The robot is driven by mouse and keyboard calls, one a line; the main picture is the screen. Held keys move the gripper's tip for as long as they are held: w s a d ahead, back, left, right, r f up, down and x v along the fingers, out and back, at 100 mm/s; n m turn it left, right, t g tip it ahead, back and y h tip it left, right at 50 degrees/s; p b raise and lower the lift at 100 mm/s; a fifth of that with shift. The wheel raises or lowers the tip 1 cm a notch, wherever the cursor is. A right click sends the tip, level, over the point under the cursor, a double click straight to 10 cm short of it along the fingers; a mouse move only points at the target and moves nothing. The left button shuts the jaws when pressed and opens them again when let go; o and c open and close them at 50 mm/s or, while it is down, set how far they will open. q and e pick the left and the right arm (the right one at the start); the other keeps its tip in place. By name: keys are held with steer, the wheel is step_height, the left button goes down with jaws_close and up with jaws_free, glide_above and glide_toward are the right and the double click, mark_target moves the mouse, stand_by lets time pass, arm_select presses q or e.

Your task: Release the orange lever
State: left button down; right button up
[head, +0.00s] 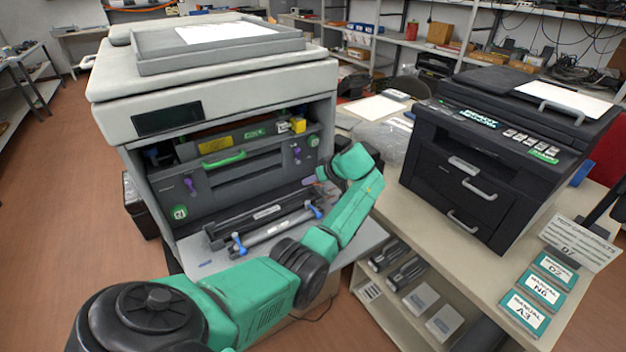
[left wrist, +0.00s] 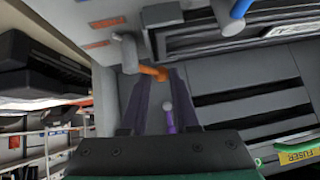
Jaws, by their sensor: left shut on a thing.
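The orange lever (left wrist: 151,71) shows in the left wrist view, sticking out from a grey pivot on the open printer's front. My left gripper (left wrist: 161,78) has its two dark fingers at the lever's end, one on each side, shut on it. In the head view, my left gripper (head: 322,174) is at the right side of the printer's (head: 225,85) open front bay, and the orange lever cannot be made out there. My right gripper is in neither view.
A toner unit with blue handles (head: 270,226) lies on the printer's lowered front flap (head: 345,238). Purple levers, a green handle (head: 223,158) and a yellow block (head: 298,125) are in the bay. A black printer (head: 480,165) stands on the table at right.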

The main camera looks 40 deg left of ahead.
arm_select(q)
steer(key=m+t+p, duration=0.1)
steer(key=m+p, duration=0.1)
steer(key=w+m+t+h+p, duration=0.1)
steer(key=m+t+p, duration=0.1)
steer(key=shift+a+r, duration=0.1)
steer(key=shift+r, duration=0.1)
steer(key=shift+f+m+p, duration=0.2)
steer(key=shift+m+p, duration=0.1)
steer(key=shift+m, duration=0.1)
steer(key=shift+w+f+t, duration=0.15)
steer(key=shift+f+t, duration=0.1)
steer(key=shift+t, duration=0.05)
steer(key=c, duration=0.7)
jaws_free()
steer(key=shift+r, duration=0.1)
steer(key=shift+o, duration=0.2)
steer(key=shift+r, duration=0.15)
steer(key=shift+d+r, duration=0.2)
steer(key=shift+d, duration=0.1)
steer(key=b+v, duration=0.2)
steer(key=v, duration=1.2)
steer(key=shift+s+r, duration=0.15)
steer(key=shift+s, duration=0.1)
